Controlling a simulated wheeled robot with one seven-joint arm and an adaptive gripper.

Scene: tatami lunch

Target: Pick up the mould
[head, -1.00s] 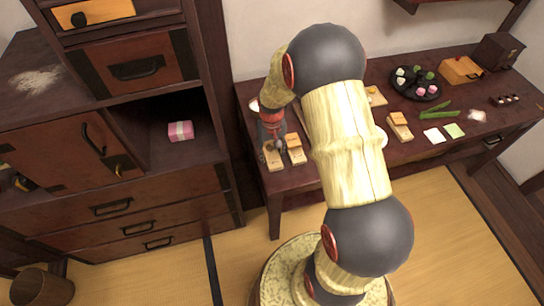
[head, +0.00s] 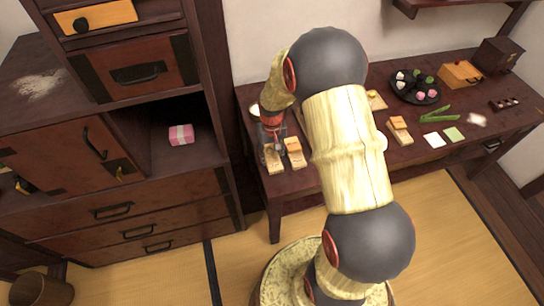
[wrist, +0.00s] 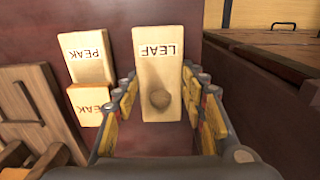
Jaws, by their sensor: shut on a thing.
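A pale wooden mould marked LEAF (wrist: 160,62) is between the fingers of my gripper (wrist: 164,92) in the wrist view. A round dark spot shows near its lower end. In the head view the near part of the LEAF mould (head: 275,163) shows below my gripper (head: 270,146), at the left end of the low table. My gripper is shut on it. I cannot tell whether the mould is clear of the table. A two-part PEAK mould (wrist: 90,58) lies just left of it in the wrist view. The same PEAK mould (head: 294,149) is right of it in the head view.
The dark table (head: 335,181) continues right, with another wooden mould (head: 399,131), a black plate of sweets (head: 402,98) and green leaves (head: 437,115). A dark cabinet (head: 180,188) stands close on the left, with a pink box (head: 181,135) in its open shelf.

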